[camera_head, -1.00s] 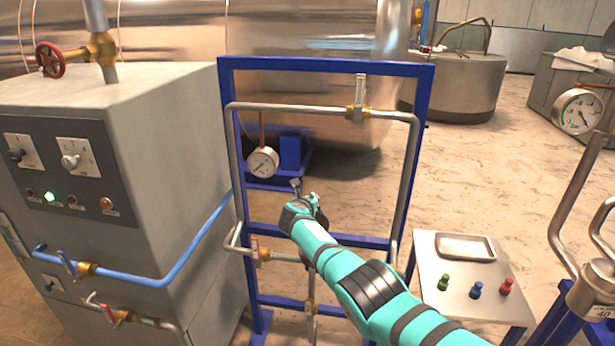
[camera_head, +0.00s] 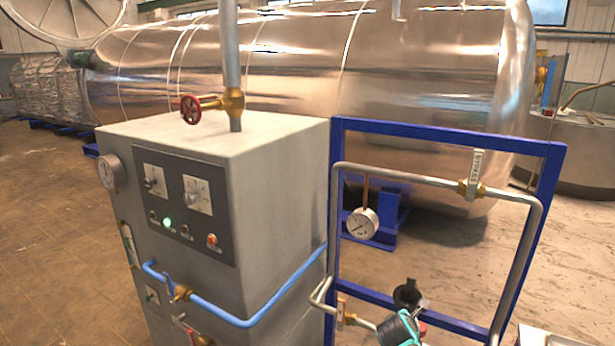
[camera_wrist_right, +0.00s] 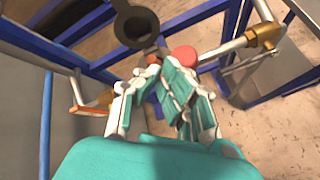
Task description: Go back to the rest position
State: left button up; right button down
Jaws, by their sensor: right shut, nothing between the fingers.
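My right gripper (camera_head: 399,328) shows at the bottom edge of the head view, partly cut off, in front of the lower part of the blue pipe frame (camera_head: 450,137). In the right wrist view my right gripper (camera_wrist_right: 166,82) has its teal and white fingers drawn together with nothing held. A black round cup-like piece (camera_wrist_right: 137,27) and a red round cap (camera_wrist_right: 183,57) lie just beyond the fingertips; I cannot tell whether they touch. The black piece (camera_head: 408,293) also shows just above the gripper in the head view. My left gripper is in neither view.
A grey control cabinet (camera_head: 285,190) with a lit green lamp and a blue pipe (camera_head: 225,317) stands left of the frame. A red handwheel (camera_head: 190,109) is above it. A large steel tank (camera_head: 420,70) lies behind. Open floor (camera_head: 60,220) is at the left.

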jog(key=s+a+f+m+g+y, duration=0.15)
jog(key=s+m, duration=0.25)
jog(key=s, duration=0.4)
jog(key=s+a+f+m+g+y, duration=0.1)
jog(key=s+f+m, duration=0.2)
jog(key=s, duration=0.6)
jog(key=s+a+f+m+g+y, duration=0.1)
jog(key=s+f+m, duration=0.25)
jog(key=s, duration=0.45)
jog(key=s+a+r+m+g+y, duration=0.1)
jog(key=s+r+m, duration=0.15)
jog(key=s, duration=0.35)
jog(key=s+a+r+m, duration=0.1)
jog(key=s+m, duration=0.2)
jog(key=s, duration=0.4)
jog(key=s+a+r+m+g+y, duration=0.1)
jog(key=s+a+r+m, duration=0.15)
jog(key=s, duration=0.35)
notch_tip(320, 180, down, 32)
jog(key=s+g+b, duration=0.1)
jog(key=b, duration=0.6)
jog(key=s+d+f+b, duration=0.2)
jog(key=s+f+b, duration=0.1)
jog(key=s+f, duration=0.6)
jog(key=s+d+f+g+b, duration=0.1)
jog(key=s+f+b, duration=0.2)
jog(key=s+f, duration=0.5)
notch_tip(320, 180, down, 7)
jog(key=shift+s+d+f, duration=0.1)
jog(key=shift+s+d, duration=0.25)
